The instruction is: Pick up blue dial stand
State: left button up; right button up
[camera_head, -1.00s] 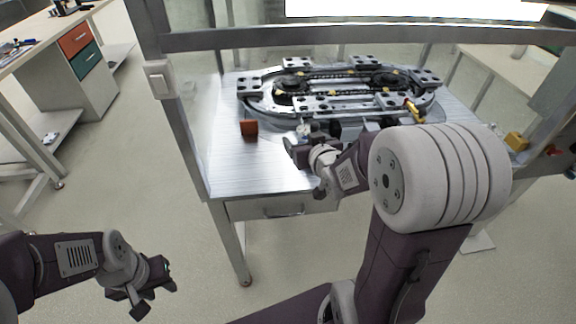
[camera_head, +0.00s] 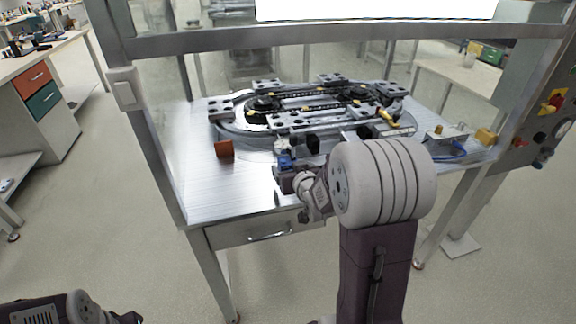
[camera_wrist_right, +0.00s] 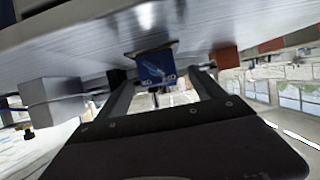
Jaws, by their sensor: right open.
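The blue dial stand (camera_head: 285,160) is a small blue block near the front of the metal table, in front of the ring track. In the right wrist view the blue dial stand (camera_wrist_right: 156,68) shows a blue face with a pale mark. My right gripper (camera_head: 287,173) is low at the table's front edge, just in front of the stand and partly covering it. In the right wrist view my right gripper (camera_wrist_right: 164,88) is open, its fingers either side of the stand; I see no clear contact. My left gripper (camera_head: 128,318) barely shows at the bottom left edge.
The oval ring track (camera_head: 310,100) fills the back of the table (camera_head: 200,190). A brown-orange block (camera_head: 224,149) stands left of the stand; black blocks (camera_head: 312,144) stand right of it. A metal frame bar (camera_head: 330,37) crosses above. The table's front left is clear.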

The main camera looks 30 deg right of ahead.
aim_at(288, 162)
jog(key=b+x, duration=0.1)
jog(key=x, duration=0.4)
jog(key=shift+d, duration=0.15)
jog(key=shift+r, duration=0.15)
grip_shut()
jog(key=shift+w+r, duration=0.1)
